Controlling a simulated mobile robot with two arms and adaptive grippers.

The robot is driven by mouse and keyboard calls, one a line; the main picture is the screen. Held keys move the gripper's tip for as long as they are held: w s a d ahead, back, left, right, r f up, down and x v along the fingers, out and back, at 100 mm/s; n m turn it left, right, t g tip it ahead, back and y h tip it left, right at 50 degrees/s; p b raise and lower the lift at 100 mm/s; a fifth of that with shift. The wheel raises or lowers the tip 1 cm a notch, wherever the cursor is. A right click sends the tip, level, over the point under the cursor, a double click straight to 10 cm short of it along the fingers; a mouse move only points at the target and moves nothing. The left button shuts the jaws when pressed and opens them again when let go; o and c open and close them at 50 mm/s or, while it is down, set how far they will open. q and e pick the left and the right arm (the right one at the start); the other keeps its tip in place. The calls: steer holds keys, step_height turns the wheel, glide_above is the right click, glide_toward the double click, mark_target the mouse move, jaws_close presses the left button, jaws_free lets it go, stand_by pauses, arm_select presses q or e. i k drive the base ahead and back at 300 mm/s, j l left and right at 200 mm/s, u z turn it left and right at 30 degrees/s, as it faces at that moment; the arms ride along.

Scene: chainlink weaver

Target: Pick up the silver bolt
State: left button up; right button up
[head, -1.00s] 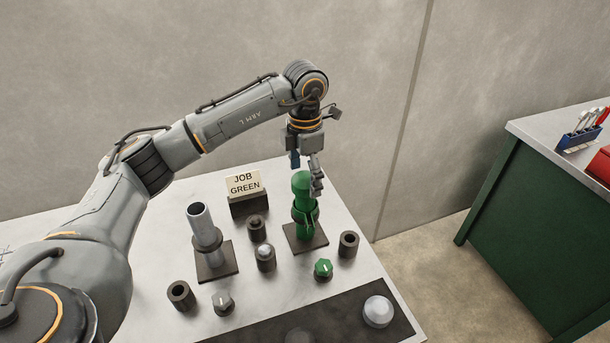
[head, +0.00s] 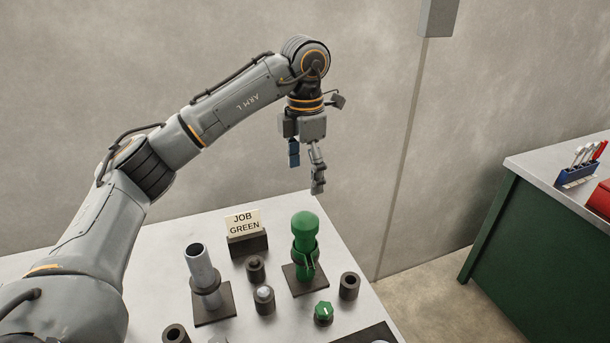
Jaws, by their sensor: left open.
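A small silver rounded piece (head: 263,292) sits in a short dark cup (head: 264,304) on the light table; it may be the silver bolt, but only its top shows. My left gripper (head: 306,168) hangs fingers down, open and empty. In the picture it is above the green round-topped cylinder (head: 304,231) and apart from it, up and right of the silver piece. My right gripper is out of view.
The green cylinder stands upright in a stand on a dark base. A grey tube (head: 200,266) stands in another. Dark cups (head: 255,268), a green knob (head: 323,312) and a "JOB GREEN" sign (head: 243,223) surround the silver piece. A green bench (head: 540,240) is at right.

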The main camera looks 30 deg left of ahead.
mark_target(263, 292)
steer(key=k+l, duration=0.5)
steer(key=k, duration=0.2)
steer(key=k+l, duration=0.5)
steer(key=k, duration=0.15)
